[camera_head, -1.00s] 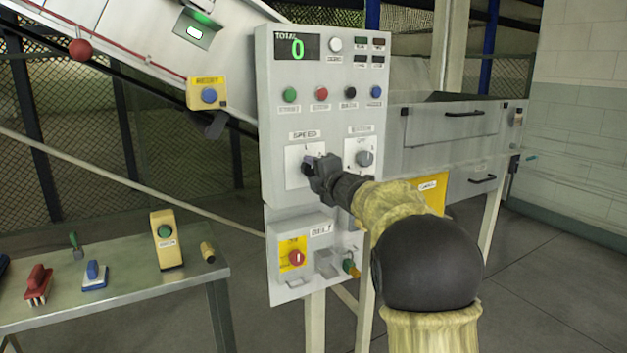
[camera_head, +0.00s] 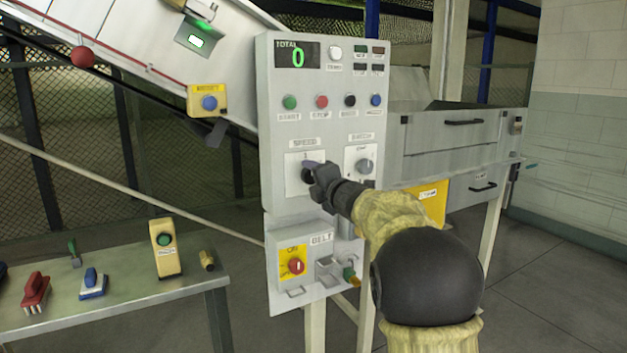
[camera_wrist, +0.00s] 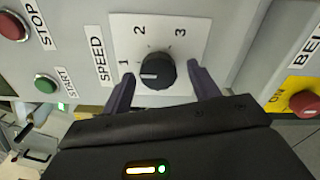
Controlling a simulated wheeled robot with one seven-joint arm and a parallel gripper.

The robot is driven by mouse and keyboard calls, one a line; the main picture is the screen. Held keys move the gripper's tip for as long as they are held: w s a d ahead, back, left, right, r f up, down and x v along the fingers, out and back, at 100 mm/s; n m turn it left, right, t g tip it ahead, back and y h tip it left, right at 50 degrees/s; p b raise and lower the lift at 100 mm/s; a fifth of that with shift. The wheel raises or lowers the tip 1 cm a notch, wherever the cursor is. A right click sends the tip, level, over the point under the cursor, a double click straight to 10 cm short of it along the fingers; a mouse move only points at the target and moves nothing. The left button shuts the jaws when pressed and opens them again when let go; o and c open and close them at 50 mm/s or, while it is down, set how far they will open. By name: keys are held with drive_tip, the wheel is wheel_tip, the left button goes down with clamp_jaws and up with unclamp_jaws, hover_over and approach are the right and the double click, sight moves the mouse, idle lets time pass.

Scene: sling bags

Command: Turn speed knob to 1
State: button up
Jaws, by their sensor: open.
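The speed knob (camera_wrist: 153,71) is round and black on a white plate (camera_wrist: 188,60) marked 1, 2 and 3. Its white line points left in the wrist view, roughly toward the 1. My gripper (camera_wrist: 162,88) is open. One finger is on each side of the knob, with a visible gap on both sides. In the head view my gripper (camera_head: 312,172) is at the speed plate (camera_head: 293,184) and mostly hides the knob.
The grey control panel (camera_head: 270,130) also has a second knob (camera_head: 364,166) close to the right, a row of buttons above and a red belt knob (camera_head: 296,266) below. A table (camera_head: 120,308) with brushes stands left.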

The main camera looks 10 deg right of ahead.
drive_tip(key=v, duration=1.7)
drive_tip(key=shift+s, duration=0.15)
